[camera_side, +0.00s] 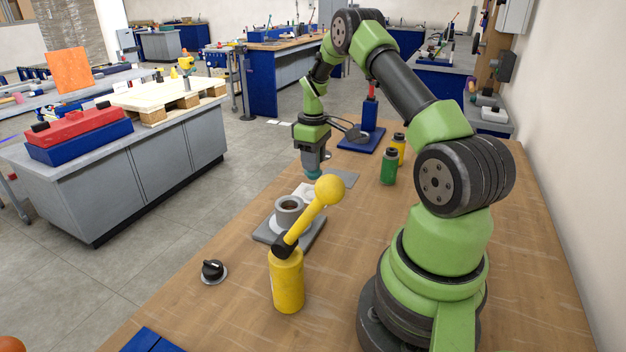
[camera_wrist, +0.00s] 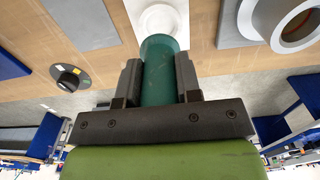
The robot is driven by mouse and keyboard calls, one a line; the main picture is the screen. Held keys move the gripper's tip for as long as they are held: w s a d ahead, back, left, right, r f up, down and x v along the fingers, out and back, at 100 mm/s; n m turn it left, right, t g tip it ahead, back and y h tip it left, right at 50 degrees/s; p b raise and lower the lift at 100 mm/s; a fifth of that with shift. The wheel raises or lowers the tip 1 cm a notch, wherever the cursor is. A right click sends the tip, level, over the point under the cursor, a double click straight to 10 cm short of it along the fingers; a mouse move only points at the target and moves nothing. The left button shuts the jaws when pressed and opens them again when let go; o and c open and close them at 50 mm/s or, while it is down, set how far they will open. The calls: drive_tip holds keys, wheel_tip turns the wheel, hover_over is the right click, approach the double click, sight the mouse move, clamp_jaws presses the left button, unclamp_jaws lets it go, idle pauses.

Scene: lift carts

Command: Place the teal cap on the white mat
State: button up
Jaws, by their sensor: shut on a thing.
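My gripper (camera_side: 312,168) points down above the wooden bench, shut on the teal cap (camera_side: 313,175). In the wrist view the cap (camera_wrist: 160,72) is a dark teal cylinder between the two grey fingers (camera_wrist: 158,82). The white mat (camera_side: 303,190) lies on the bench just below the cap in the side view, partly hidden by the yellow lever. In the wrist view the white mat (camera_wrist: 161,17) shows beyond the end of the cap, which hides part of it. I cannot tell whether the cap touches the mat.
A grey ring-shaped holder (camera_side: 289,209) on a grey plate stands close to the mat. A yellow post with a ball-ended lever (camera_side: 287,280) stands nearer the side camera. A flat grey plate (camera_side: 342,178), green bottle (camera_side: 389,168) and yellow bottle (camera_side: 399,148) are beyond.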

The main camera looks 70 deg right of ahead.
sight(313, 176)
drive_tip(key=shift+f, duration=2.4)
drive_tip(key=shift+f, duration=0.15)
drive_tip(key=o, duration=0.9)
